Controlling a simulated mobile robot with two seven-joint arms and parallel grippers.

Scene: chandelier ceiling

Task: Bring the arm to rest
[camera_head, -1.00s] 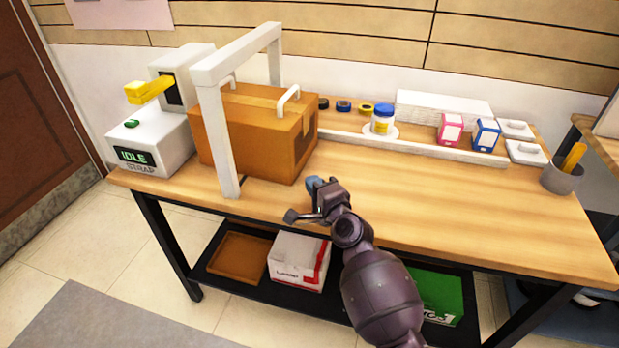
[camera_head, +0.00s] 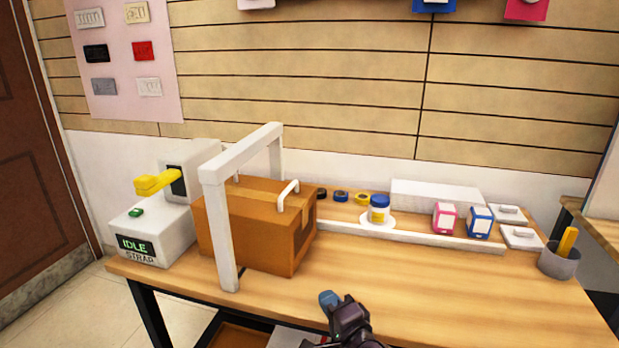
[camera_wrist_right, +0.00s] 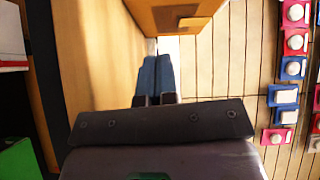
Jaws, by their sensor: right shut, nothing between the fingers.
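My right gripper (camera_head: 329,302) is at the bottom middle of the head view, over the front part of the wooden table, in front of the cardboard box and apart from it. In the right wrist view its two blue fingers (camera_wrist_right: 156,78) lie side by side, closed with nothing between them. Most of the right arm is below the head view. My left gripper does not show in either view.
The cardboard box (camera_head: 265,240) stands under a white arch (camera_head: 222,230) on the table (camera_head: 430,290). A white strapping machine (camera_head: 160,235) reading IDLE is at left. A jar (camera_head: 379,210), pink box (camera_head: 444,218), blue box (camera_head: 480,222) and grey cup (camera_head: 559,262) are behind and right.

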